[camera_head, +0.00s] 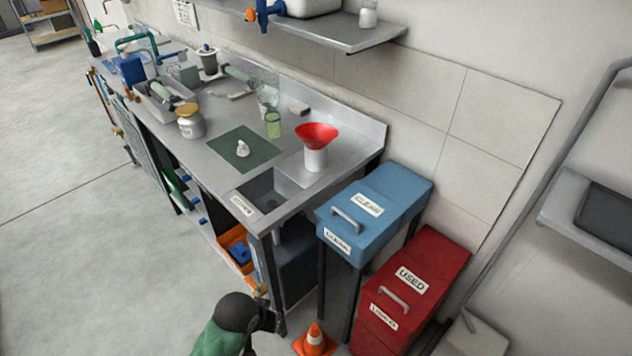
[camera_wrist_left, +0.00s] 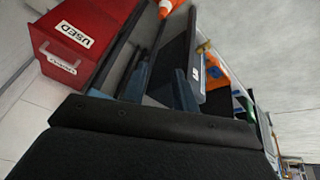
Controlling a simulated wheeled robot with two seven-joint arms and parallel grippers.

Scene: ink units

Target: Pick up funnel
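The red funnel (camera_head: 317,132) sits upright, wide mouth up, on a pale cylindrical holder (camera_head: 316,158) near the right end of the steel bench. It is not visible in the left wrist view. My left gripper (camera_head: 268,316) is low at the bottom of the head view, below the bench top and well apart from the funnel. In the left wrist view the left gripper's two bluish fingers (camera_wrist_left: 161,78) stand apart with nothing seen between them. My right gripper is in neither view.
An orange cone (camera_head: 315,340) is on the floor. A green beaker (camera_head: 273,125) stands left of the funnel.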

